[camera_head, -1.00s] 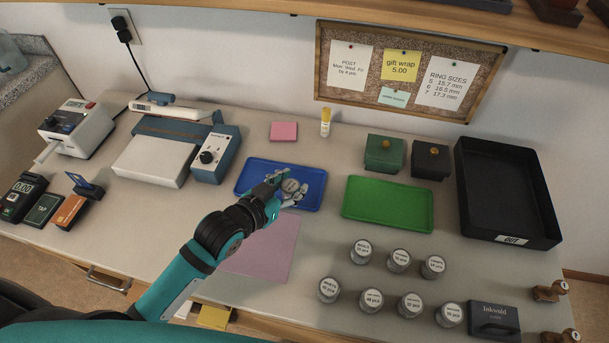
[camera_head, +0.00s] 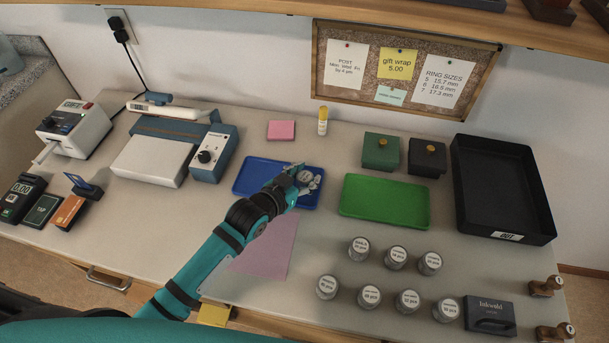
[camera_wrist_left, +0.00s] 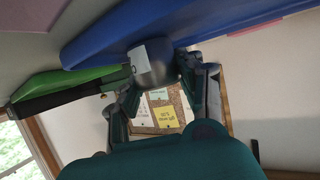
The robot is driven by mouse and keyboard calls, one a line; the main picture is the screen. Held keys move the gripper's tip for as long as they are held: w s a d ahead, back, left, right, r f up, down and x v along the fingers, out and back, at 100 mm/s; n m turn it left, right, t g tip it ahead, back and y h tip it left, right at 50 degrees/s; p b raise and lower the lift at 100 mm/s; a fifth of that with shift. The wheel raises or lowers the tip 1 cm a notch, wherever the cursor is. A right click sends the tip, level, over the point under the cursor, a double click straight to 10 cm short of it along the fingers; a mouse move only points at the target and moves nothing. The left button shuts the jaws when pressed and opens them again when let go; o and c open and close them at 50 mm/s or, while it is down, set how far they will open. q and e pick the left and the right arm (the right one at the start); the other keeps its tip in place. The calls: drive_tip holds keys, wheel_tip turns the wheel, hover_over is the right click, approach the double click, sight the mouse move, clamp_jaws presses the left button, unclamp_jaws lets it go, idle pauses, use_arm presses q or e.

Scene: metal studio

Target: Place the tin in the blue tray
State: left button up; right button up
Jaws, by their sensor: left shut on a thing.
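The tin (camera_head: 306,176), small, round and silver with a white label, is between the fingers of my left gripper (camera_head: 304,181), which is shut on it. It appears over the right part of the blue tray (camera_head: 250,186), a shallow tray in the middle of the counter. In the left wrist view the tin (camera_wrist_left: 158,62) is between the fingertips, close to the blue tray (camera_wrist_left: 110,38); I cannot tell whether they touch. My left forearm covers part of the tray's near edge. My right gripper is not in view.
A green tray (camera_head: 384,202) lies just right of the blue one. Several similar labelled tins (camera_head: 396,257) stand at the front right. A black tray (camera_head: 505,190) is at the far right, a scale (camera_head: 152,158) at left, a pink sheet (camera_head: 268,245) in front.

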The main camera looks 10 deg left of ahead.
use_arm(q)
drive_tip(key=o, duration=1.1)
drive_tip(key=shift+f, duration=0.15)
drive_tip(key=shift+o, duration=0.2)
drive_tip(key=shift+r, duration=0.25)
drive_tip(key=v, duration=1.2)
